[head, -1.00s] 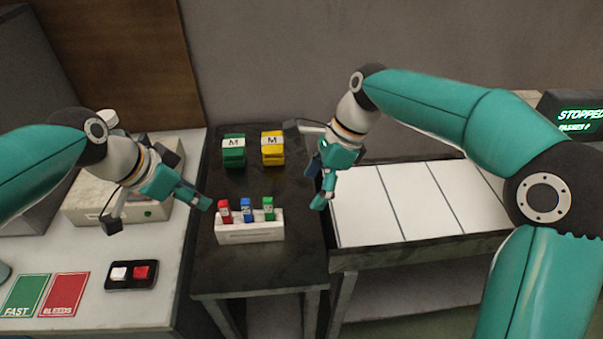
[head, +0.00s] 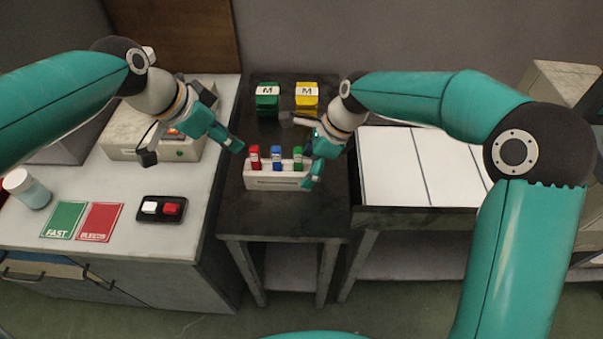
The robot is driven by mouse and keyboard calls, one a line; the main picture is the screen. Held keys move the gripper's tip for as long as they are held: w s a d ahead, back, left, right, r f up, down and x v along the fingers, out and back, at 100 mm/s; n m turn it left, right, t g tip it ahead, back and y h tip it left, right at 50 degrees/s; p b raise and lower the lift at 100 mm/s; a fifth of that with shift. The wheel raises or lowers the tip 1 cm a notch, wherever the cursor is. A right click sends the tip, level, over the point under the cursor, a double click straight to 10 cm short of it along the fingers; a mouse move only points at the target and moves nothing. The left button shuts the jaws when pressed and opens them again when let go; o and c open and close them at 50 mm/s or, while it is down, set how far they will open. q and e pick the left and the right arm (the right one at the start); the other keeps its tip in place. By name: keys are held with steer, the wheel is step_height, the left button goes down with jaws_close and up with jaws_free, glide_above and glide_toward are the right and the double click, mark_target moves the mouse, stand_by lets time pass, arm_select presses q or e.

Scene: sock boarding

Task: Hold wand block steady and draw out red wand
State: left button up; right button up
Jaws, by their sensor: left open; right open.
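The white wand block (head: 272,183) stands on the dark table. Red wand (head: 255,157), blue wand (head: 277,157) and green wand (head: 298,158) stand upright in it, from left to right. My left gripper (head: 236,147) is open, its fingertips just left of the red wand and above the block's left end. My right gripper (head: 312,172) is open at the block's right end, beside the green wand. It hides part of that end. I cannot tell whether its fingers touch the block.
Green (head: 267,101) and yellow (head: 307,97) blocks marked M stand at the back of the dark table. A black button box (head: 162,209), green FAST card (head: 64,220) and red card (head: 101,222) lie on the left counter. A white panelled surface (head: 395,165) is at right.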

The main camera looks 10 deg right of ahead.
steer(key=shift+x, duration=1.95)
